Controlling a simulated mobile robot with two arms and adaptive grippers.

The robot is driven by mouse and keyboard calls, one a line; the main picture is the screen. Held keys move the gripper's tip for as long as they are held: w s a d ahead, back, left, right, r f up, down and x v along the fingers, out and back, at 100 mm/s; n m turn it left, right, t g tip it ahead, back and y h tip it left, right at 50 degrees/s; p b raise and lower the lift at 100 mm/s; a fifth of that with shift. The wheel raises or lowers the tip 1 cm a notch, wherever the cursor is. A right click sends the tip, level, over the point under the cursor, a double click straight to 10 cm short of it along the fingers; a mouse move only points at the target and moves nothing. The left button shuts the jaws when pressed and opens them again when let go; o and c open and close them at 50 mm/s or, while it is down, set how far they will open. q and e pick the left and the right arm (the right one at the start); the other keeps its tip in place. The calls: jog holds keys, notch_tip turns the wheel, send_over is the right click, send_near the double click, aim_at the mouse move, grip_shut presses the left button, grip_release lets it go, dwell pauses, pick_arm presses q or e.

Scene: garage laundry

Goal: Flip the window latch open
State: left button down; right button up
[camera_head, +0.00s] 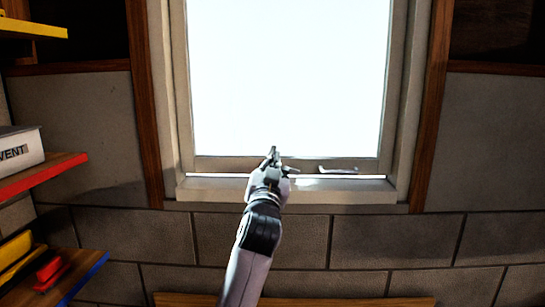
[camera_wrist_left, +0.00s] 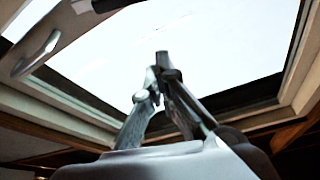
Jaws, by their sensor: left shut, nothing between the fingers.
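The window latch (camera_head: 338,171) is a small silver lever on the bottom rail of the window frame, right of the middle. In the left wrist view a pale handle-shaped latch (camera_wrist_left: 36,55) shows at the left on the frame. My left gripper (camera_head: 273,152) is in front of the lower middle of the window, to the left of the latch and apart from it. Its fingers (camera_wrist_left: 159,68) are shut with nothing between them. The window (camera_head: 285,80) is bright white, with a beige frame. My right gripper is not in view.
A sill (camera_head: 225,190) juts out below the window. At the left are shelves with a red-edged board (camera_head: 45,175) and a white labelled box (camera_head: 20,150). A wooden edge (camera_head: 350,300) runs along the bottom. The wall right of the window is bare.

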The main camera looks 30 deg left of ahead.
pick_arm(q)
jog(key=w+a+p, duration=0.1)
jog(key=w+a+f+p, duration=0.1)
jog(key=w, duration=0.1)
jog(key=w+a, duration=0.1)
jog(key=shift+w+a+f+p, duration=0.1)
jog(key=shift+w+f+p, duration=0.2)
jog(key=shift+p, duration=0.1)
jog(key=shift+s+a+f, duration=0.1)
jog(key=shift+f, duration=0.35)
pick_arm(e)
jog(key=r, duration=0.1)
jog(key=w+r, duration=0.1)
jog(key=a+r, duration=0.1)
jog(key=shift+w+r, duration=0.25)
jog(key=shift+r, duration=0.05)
